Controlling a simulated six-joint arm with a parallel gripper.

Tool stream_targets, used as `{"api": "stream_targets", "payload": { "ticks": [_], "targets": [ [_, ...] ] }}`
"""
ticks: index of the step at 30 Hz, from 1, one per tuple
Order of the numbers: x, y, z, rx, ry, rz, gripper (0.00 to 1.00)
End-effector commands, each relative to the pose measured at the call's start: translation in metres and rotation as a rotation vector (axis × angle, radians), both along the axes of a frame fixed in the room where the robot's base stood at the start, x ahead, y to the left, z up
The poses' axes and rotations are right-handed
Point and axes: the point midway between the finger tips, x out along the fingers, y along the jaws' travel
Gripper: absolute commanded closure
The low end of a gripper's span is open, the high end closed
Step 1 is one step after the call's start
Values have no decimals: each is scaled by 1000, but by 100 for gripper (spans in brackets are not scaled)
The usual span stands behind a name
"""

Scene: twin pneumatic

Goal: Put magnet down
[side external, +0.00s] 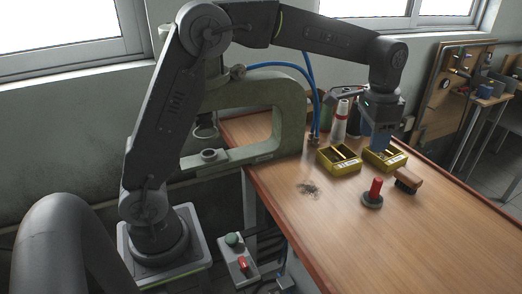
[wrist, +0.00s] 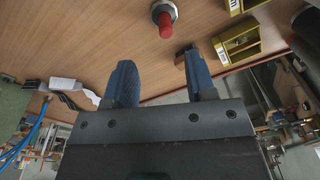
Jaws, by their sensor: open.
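The magnet (side external: 373,193), with a red handle on a dark round base, stands upright on the wooden table. It also shows at the top of the wrist view (wrist: 165,18), beyond my fingertips. My gripper (side external: 381,146) is above and behind the magnet, by the right yellow bin in the side view. In the wrist view its blue fingers (wrist: 160,78) are spread apart with nothing between them. The gripper is apart from the magnet.
Two yellow bins, left (side external: 338,158) and right (side external: 384,161), stand behind the magnet. A brown brush (side external: 408,180) lies to its right. A small dark pile of shavings (side external: 308,189) lies to its left. The table's front (side external: 400,255) is clear. A green press (side external: 255,120) stands at left.

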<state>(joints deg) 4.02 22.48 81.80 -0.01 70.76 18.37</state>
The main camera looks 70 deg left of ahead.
Motion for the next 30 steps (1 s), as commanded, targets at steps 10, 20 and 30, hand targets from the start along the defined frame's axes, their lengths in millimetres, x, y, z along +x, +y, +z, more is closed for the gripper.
{"api": "stream_targets", "payload": {
  "ticks": [10,20,30],
  "targets": [
    [-141,22,55,-41,-204,191,49],
    [-250,32,26,-92,-365,342,49],
    [-273,34,10,-107,-400,381,49]
  ]
}}
